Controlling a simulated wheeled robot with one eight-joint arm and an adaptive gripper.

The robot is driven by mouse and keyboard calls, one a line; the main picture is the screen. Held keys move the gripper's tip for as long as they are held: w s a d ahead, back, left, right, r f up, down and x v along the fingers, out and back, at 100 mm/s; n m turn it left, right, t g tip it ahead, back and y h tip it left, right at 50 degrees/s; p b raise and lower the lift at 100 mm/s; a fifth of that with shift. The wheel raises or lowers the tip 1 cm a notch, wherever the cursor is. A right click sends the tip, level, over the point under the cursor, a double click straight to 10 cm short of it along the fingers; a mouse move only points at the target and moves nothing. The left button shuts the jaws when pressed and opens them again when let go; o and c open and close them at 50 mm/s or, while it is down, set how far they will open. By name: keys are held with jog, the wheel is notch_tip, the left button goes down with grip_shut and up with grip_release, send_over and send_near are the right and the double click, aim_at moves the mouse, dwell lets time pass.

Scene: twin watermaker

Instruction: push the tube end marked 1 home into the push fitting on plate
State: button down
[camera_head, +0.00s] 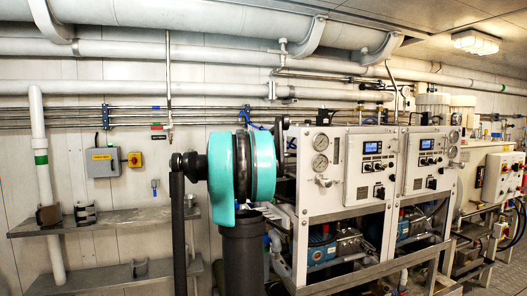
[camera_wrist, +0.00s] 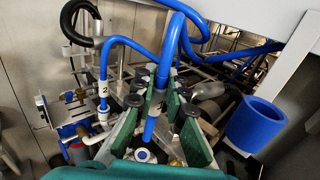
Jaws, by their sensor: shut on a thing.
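In the wrist view my gripper (camera_wrist: 164,98) has its two green-padded fingers closed around a blue tube (camera_wrist: 168,58). The tube runs up and away from the fingers, and its lower end (camera_wrist: 150,130) points down between them. I see no mark 1 on it. A white ring-shaped fitting (camera_wrist: 143,155) shows below the tube end, apart from it in the picture; I cannot tell whether it is the push fitting. The plate is not clearly made out. In the head view my arm covers the place, and my gripper is not seen there.
Left of my gripper, another blue tube with a label 2 (camera_wrist: 103,91) goes down into a white fitting (camera_wrist: 103,112). A blue cup-like part (camera_wrist: 255,125) stands at the right. A black hose (camera_wrist: 80,22) curves at upper left. The white control panel (camera_head: 344,170) stands right of my arm.

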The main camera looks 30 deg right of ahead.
jog(key=shift+f, duration=1.3)
jog(key=shift+f, duration=1.65)
dwell(0.4)
jog(key=c, duration=1.5)
grip_release()
jog(key=v, duration=1.2)
